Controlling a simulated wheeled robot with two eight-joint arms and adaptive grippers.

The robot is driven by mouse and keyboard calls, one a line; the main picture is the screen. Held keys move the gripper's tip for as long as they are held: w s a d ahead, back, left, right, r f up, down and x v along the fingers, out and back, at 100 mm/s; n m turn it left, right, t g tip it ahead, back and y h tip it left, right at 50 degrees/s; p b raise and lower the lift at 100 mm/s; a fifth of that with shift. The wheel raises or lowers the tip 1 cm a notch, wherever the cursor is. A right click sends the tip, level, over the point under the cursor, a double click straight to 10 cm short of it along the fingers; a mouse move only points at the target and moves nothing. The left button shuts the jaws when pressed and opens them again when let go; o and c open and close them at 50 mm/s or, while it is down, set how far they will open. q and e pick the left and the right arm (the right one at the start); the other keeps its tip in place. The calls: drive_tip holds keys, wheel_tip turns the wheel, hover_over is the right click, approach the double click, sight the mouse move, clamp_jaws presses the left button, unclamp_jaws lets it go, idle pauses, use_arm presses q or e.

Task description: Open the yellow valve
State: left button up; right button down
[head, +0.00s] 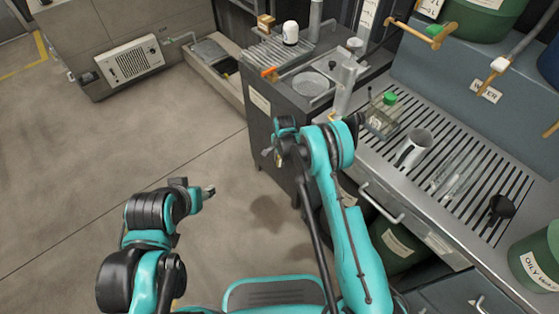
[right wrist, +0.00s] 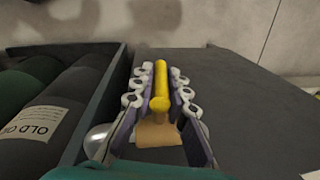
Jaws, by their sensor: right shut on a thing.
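The yellow valve handle (right wrist: 161,84) is a bright yellow bar above a tan block in the right wrist view. My right gripper (right wrist: 160,88) is shut on it, with the fingers on both sides of the bar. In the head view the right gripper (head: 272,156) is beside the dark cabinet, and I cannot make out the handle there. My left gripper (head: 209,190) hangs over open floor at the lower left, apart from everything. Its fingers are too small to judge.
The dark cabinet (head: 262,127) carries a sink. Labelled dark drums (right wrist: 35,120) stand left in the wrist view. Floor at left is clear.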

drive_tip(key=shift+w+a+r+t+y, duration=0.1)
drive_tip(key=shift+w+a+t+y, duration=0.1)
drive_tip(key=shift+t+y, duration=0.8)
drive_tip(key=shift+w+a+r+t+y, duration=0.15)
drive_tip(key=shift+t+y, duration=0.45)
drive_tip(key=shift+t, duration=0.7)
drive_tip(key=c, duration=1.5)
unclamp_jaws()
wheel_tip(320, 180, up, 10)
drive_tip(key=shift+f, duration=0.15)
drive_tip(key=shift+w, duration=0.1)
